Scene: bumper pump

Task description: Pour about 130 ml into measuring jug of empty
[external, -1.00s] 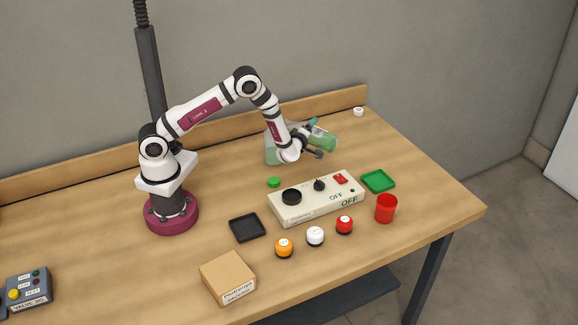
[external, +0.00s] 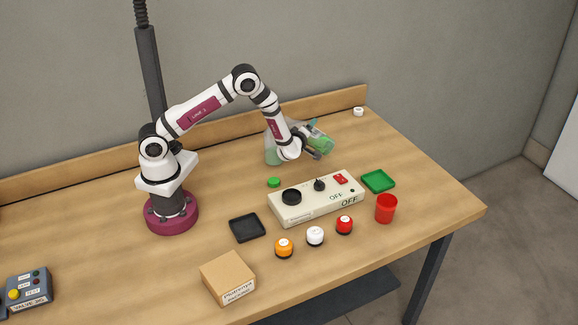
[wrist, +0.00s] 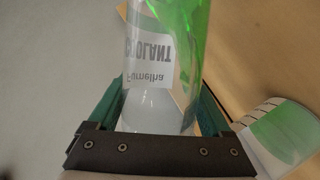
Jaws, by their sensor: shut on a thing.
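My gripper (external: 313,137) is shut on a clear bottle (external: 325,147) with green liquid, tilted above the back of the table. In the wrist view the bottle (wrist: 150,85) has a white label reading COOLANT, upside down, between the teal fingers. A see-through vessel (external: 271,156), which looks like the measuring jug, stands left of the gripper with green in its lower part. My wrist partly hides it. A clear and green vessel (wrist: 283,135) shows at lower right in the wrist view, likely the same one. I cannot make out a stream or the liquid level.
A green cap (external: 273,182) lies in front of the jug. A switch box (external: 316,200) marked OFF stands in front, with a green tray (external: 378,181), red cup (external: 386,209) and black tray (external: 247,227) around it. Several round buttons (external: 315,236) and a cardboard box (external: 229,278) are nearer.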

